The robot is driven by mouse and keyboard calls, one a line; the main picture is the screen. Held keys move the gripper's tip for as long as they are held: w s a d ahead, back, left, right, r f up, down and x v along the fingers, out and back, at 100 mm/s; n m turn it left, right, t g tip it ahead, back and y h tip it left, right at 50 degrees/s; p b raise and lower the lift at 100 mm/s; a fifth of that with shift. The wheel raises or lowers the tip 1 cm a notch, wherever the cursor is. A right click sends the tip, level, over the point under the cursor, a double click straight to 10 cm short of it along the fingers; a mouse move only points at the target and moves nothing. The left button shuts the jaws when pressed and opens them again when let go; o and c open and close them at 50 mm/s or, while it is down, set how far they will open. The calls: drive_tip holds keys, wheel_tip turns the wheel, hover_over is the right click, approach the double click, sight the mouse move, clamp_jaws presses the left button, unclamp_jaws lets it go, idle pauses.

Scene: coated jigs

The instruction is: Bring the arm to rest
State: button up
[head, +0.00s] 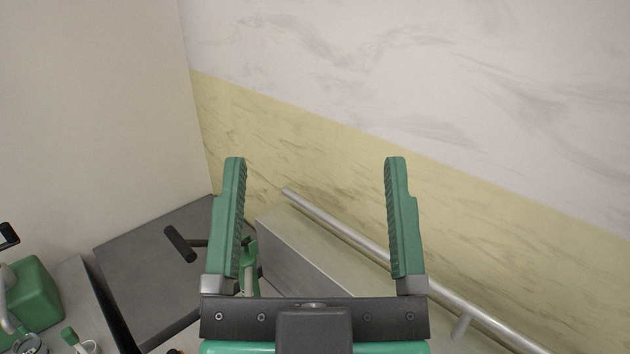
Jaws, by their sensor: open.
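My gripper (315,165) is in the lower middle of the head view, seen from behind its dark mounting bar. Its two green ridged fingers stand wide apart and point up and away, toward the wall. Nothing is between the fingertips; only the wall shows behind the gap. The rest of my arm is mostly below the picture's edge.
A metal rail (345,230) runs along the pale yellow and white wall (450,130), behind a grey box-like block (300,255). A dark grey surface (150,255) lies left, with a black-handled bar (180,244) above it. A green container (32,292) stands far left.

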wheel_tip(320, 180, up, 14)
drive_tip(key=p, duration=1.3)
drive_tip(key=shift+p, duration=0.35)
drive_tip(key=shift+a, duration=0.1)
